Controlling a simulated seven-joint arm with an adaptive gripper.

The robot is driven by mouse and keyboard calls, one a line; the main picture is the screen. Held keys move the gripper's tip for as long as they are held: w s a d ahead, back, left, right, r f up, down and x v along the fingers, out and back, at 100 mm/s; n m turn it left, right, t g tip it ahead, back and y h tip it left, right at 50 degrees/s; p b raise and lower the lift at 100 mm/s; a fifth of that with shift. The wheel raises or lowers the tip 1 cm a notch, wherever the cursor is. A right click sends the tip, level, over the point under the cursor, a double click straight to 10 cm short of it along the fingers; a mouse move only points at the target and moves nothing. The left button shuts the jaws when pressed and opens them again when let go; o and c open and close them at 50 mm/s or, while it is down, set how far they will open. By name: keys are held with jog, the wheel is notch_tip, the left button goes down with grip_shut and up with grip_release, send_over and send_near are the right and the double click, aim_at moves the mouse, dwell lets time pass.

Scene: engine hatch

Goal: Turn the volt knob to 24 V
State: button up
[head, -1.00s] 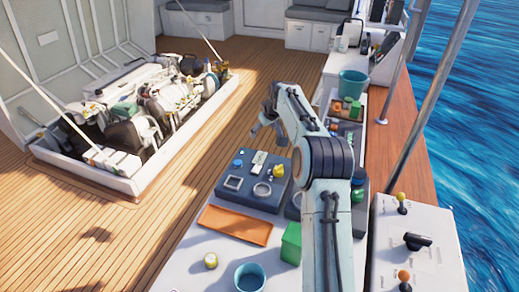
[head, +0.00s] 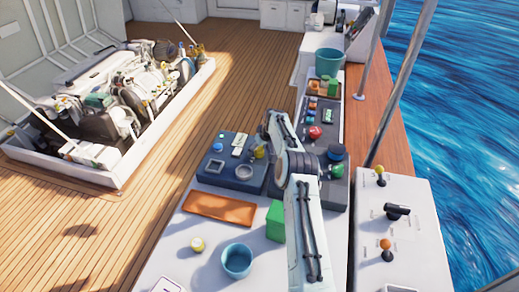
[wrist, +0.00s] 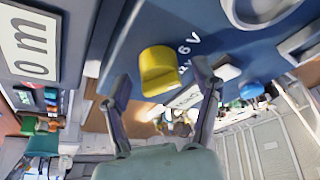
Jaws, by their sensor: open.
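The yellow volt knob (wrist: 160,70) stands on the blue panel, with a "6 V" mark (wrist: 187,45) beside it. Another mark below that is partly hidden, and I cannot read the knob's setting. In the head view the knob (head: 259,152) shows just left of my arm, partly covered. My gripper (wrist: 161,80) is open, with one finger on each side of the knob in the wrist view. No contact shows, and I cannot tell the gap in depth. In the head view my arm hides most of the gripper.
The blue panel (head: 228,179) also bears a round dial, a square frame and a blue button. An orange tray (head: 220,209), a green block (head: 275,221) and a blue cup (head: 237,260) are nearer. A second dark panel with coloured knobs (head: 314,132) lies to the right.

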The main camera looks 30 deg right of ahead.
jog(key=c, duration=1.1)
jog(key=m+h, duration=0.1)
jog(key=m, duration=0.2)
jog(key=m+h, duration=0.1)
jog(key=m, duration=0.2)
jog(key=shift+a+m+g+h, duration=0.15)
jog(key=shift+m+g+h, duration=0.15)
jog(key=m+g, duration=0.1)
jog(key=m, duration=0.2)
jog(key=m+h, duration=0.1)
jog(key=m, duration=0.2)
jog(key=shift+w+g, duration=0.1)
jog(key=shift+g, duration=0.3)
